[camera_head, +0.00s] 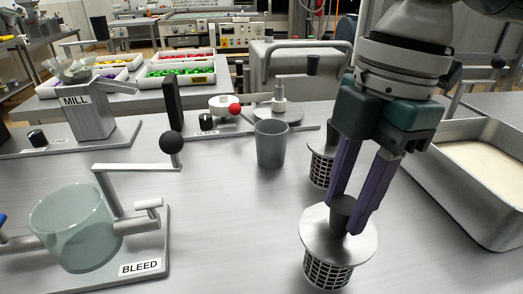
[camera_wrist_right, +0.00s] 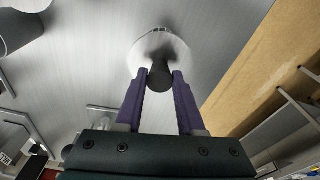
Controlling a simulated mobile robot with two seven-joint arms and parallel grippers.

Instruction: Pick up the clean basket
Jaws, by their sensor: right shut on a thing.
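My right gripper (camera_head: 352,205) has two purple fingers shut on the dark knob (camera_head: 342,212) of a mesh basket (camera_head: 328,274) with a round metal lid (camera_head: 318,236). In the right wrist view the knob (camera_wrist_right: 160,75) sits between the fingertips (camera_wrist_right: 158,88), with the pale lid (camera_wrist_right: 147,47) beyond it. I cannot tell whether this basket touches the table. A second mesh basket (camera_head: 321,170) stands just behind, partly hidden by the gripper. Nothing visible marks which basket is clean. My left gripper is not in view.
A grey cup (camera_head: 271,144) stands behind and left of the held basket. The BLEED stand (camera_head: 150,250) with a glass drum is at left, the MILL (camera_head: 90,115) behind it. A metal tray (camera_head: 457,184) of pale material is at right. Bare table lies between BLEED stand and basket.

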